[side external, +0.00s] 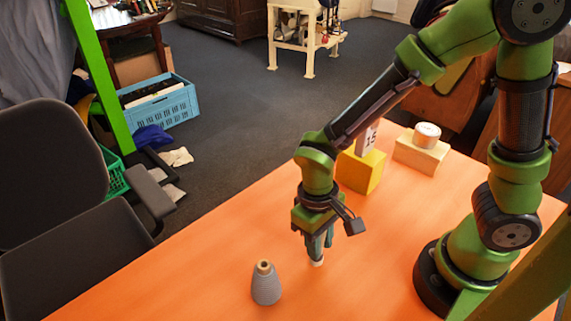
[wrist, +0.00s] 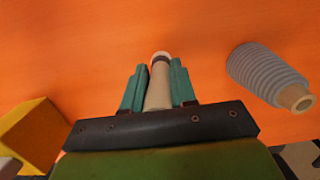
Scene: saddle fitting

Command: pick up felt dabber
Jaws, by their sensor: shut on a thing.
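The felt dabber (wrist: 158,88) has a pale tan handle, a dark band and a whitish tip. In the wrist view it sits between the two teal fingers of my gripper (wrist: 156,84), which is shut on it. In the side view my gripper (side external: 318,248) points down over the orange table, and the dabber's whitish tip (side external: 318,262) shows below the fingers. The rest of the dabber is hidden there by the fingers. I cannot tell whether the tip touches the table.
A grey ribbed cone spool (side external: 266,287) stands left of my gripper; it also shows in the wrist view (wrist: 262,73). A yellow block (side external: 361,172) with a number card and a wooden block (side external: 421,152) with a round white-topped item stand behind. The orange table (side external: 200,270) is otherwise mostly clear.

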